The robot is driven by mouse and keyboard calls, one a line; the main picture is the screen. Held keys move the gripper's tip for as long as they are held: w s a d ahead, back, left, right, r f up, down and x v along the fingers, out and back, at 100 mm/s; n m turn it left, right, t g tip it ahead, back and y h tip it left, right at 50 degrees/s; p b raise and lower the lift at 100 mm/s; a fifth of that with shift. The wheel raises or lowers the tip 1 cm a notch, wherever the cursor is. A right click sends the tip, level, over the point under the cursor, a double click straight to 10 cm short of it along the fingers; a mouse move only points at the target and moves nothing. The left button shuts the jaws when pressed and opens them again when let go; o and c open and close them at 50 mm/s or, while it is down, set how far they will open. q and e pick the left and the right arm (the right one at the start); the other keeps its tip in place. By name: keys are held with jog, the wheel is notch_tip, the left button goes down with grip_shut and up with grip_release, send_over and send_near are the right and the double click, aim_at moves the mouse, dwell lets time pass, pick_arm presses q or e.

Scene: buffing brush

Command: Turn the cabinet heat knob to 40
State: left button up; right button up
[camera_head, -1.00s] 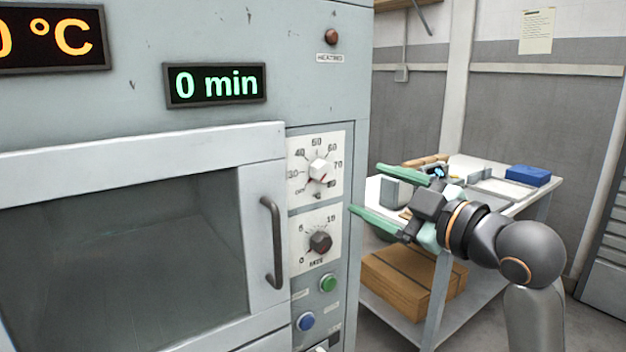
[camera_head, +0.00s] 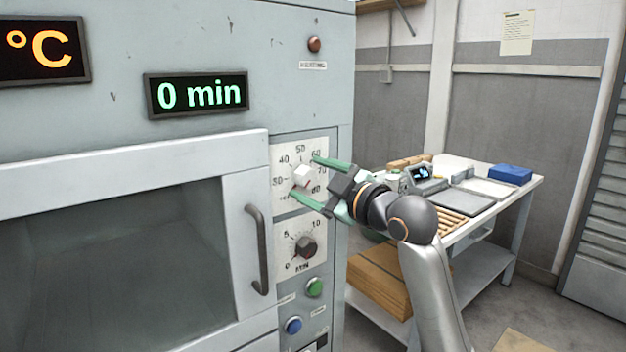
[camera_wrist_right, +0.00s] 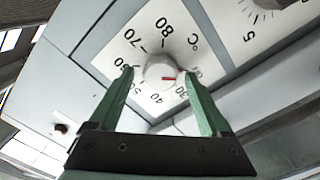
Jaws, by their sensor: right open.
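The heat knob (camera_head: 301,176) is a pale, light knob on the white upper dial plate of the cabinet, with numbers from 30 to 80 around it. In the right wrist view the knob (camera_wrist_right: 158,70) shows a red pointer mark, turned to the low end of the scale, near or below 30. My right gripper (camera_head: 304,178) is open, with one green finger above the knob and one below. In the wrist view its fingers (camera_wrist_right: 158,74) lie on either side of the knob, with gaps; contact cannot be seen. My left gripper is out of view.
A dark timer knob (camera_head: 304,247) sits below, with a green button (camera_head: 314,287) and a blue button (camera_head: 293,325) under it. The door handle (camera_head: 258,250) is to the left. A display (camera_head: 197,95) reads 0 min. A table (camera_head: 530,190) with items stands at right.

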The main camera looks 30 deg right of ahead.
jog(key=c, duration=0.5)
grip_shut()
